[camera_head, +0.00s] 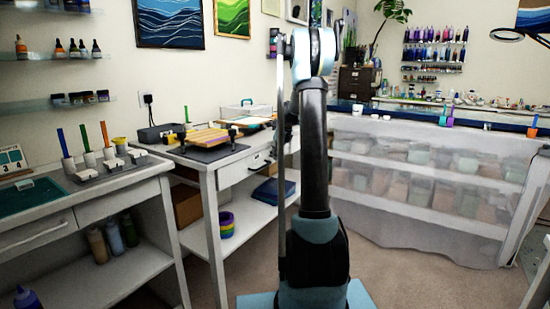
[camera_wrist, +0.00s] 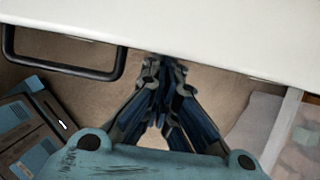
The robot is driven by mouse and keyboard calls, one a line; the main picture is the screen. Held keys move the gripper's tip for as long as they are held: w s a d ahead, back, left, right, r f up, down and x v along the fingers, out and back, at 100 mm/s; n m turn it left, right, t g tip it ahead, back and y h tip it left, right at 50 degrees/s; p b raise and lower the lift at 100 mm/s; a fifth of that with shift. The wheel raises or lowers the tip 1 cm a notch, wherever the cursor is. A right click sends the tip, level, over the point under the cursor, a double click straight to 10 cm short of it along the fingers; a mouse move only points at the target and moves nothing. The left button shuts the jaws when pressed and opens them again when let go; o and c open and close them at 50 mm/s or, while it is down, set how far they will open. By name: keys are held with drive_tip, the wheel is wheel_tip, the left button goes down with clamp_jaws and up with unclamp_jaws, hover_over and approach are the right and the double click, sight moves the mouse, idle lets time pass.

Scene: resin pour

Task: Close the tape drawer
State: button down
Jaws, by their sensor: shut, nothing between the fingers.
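In the wrist view, a white front or top edge (camera_wrist: 200,30) spans the top of the picture, with a dark bar handle (camera_wrist: 66,72) at its left. My gripper (camera_wrist: 163,65) points at this white edge, right of the handle. Its fingers are together and empty, with tips at or very near the edge; I cannot tell if they touch. In the head view, a white drawer (camera_head: 262,162) with a handle sits under the middle worktable's top, left of my arm. My arm partly hides it, and how far it stands out is unclear. No tape is visible inside it.
The middle worktable (camera_head: 205,168) carries a dark mat with wooden pieces. Its lower shelf holds a rainbow-coloured roll stack (camera_head: 227,224) and a blue item (camera_head: 273,190). Another white table (camera_head: 70,215) stands left. A sheet-covered shelf unit (camera_head: 425,185) stands right. Carpet is open between.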

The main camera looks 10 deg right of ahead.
drive_tip(key=shift+w+a, duration=0.1)
drive_tip(key=s+d+r, duration=0.6)
drive_tip(key=r, duration=0.3)
drive_tip(key=s+a+r+n, duration=0.1)
drive_tip(key=s+a+n, duration=0.15)
drive_tip(key=s, duration=0.45)
drive_tip(key=s+a+r+n, duration=0.1)
drive_tip(key=s+a+n, duration=0.1)
drive_tip(key=s+n, duration=0.3)
drive_tip(key=s+a+f+n+h, duration=0.25)
drive_tip(key=s+n, duration=0.45)
drive_tip(key=s, duration=0.9)
drive_tip(key=s+f+n, duration=0.6)
drive_tip(key=s+f, duration=0.1)
drive_tip(key=s, duration=0.3)
drive_tip(key=s+a+f+n, duration=0.1)
drive_tip(key=s+f+n, duration=0.5)
drive_tip(key=s, duration=0.5)
wheel_tip(320, 180, down, 3)
drive_tip(key=shift+s+r+g+h, duration=0.2)
drive_tip(key=shift+s+g+h, duration=0.05)
drive_tip(key=shift+g+h, duration=0.15)
